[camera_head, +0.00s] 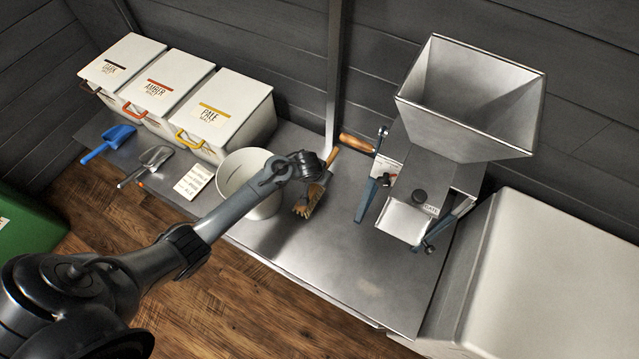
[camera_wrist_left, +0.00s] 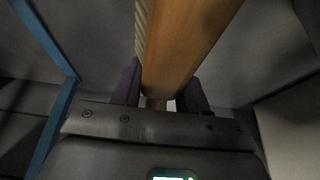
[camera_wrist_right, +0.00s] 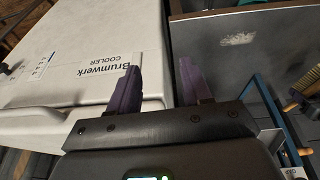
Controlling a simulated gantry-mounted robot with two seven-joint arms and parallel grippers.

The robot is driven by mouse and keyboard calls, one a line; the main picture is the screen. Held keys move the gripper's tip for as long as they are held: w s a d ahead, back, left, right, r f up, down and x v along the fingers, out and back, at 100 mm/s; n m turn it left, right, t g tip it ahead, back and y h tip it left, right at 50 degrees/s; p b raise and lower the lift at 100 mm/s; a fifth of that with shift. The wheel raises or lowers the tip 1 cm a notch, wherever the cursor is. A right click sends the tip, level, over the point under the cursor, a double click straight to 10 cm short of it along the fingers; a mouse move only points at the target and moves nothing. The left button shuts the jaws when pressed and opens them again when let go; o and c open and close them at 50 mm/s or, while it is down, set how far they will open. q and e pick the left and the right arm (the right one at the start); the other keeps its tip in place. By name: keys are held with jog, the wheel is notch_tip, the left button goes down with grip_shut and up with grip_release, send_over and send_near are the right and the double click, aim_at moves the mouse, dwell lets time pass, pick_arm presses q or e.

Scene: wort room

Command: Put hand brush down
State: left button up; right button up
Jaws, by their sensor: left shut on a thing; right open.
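The hand brush (camera_head: 307,205) has a wooden handle and pale brown bristles. In the head view it hangs steeply tilted over the bench, bristle end low, between the white bucket and the mill. I cannot tell whether the bristles touch the bench. My left gripper (camera_head: 322,174) is shut on it; its wooden part (camera_wrist_left: 182,45) fills the space between the fingers in the left wrist view. Bristles (camera_wrist_right: 306,80) also show at the right edge of the right wrist view. My right gripper (camera_wrist_right: 157,88) is open and empty; it is outside the head view.
The metal bench (camera_head: 330,265) is bare in front of the brush. A white bucket (camera_head: 262,203) stands left, a hopper mill (camera_head: 455,170) with a wooden crank handle (camera_head: 356,142) right. Malt bins (camera_head: 225,108), scoops and a card (camera_head: 194,182) lie farther left. A white cooler (camera_head: 560,280) adjoins the bench.

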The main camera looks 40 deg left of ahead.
pick_arm(q)
notch_tip(320, 180, down, 3)
jog(key=shift+f+b, duration=0.1)
jog(key=shift+b, duration=0.55)
jog(key=shift+f, duration=0.2)
jog(key=o, duration=1.1)
jog(key=shift+f, duration=0.1)
